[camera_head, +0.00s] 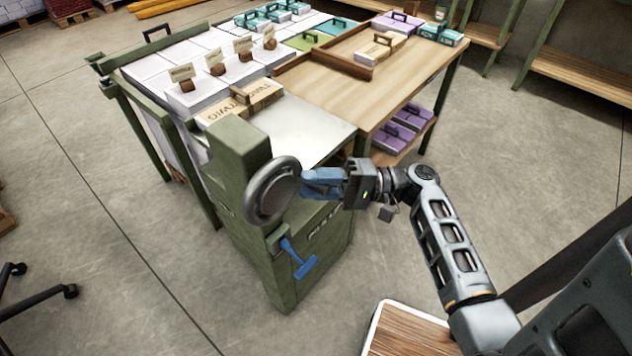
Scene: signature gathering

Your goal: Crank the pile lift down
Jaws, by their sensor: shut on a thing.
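The pile lift (235,170) is a green upright housing at the near corner of the table. A grey round crank wheel (268,192) is mounted on its side. My gripper (306,182), with blue fingers, reaches in from the right and is shut at the wheel's right side, apparently on the crank handle; the fingers hide the handle itself. A blue lever (298,262) sticks out of the housing below the wheel, apart from my gripper.
White stacks (150,72) with several labelled brown blocks fill the left of the table. The wooden tabletop (400,95) holds a wooden divider (335,62); purple stacks (405,130) sit below. A wood-topped surface (405,335) is at the bottom.

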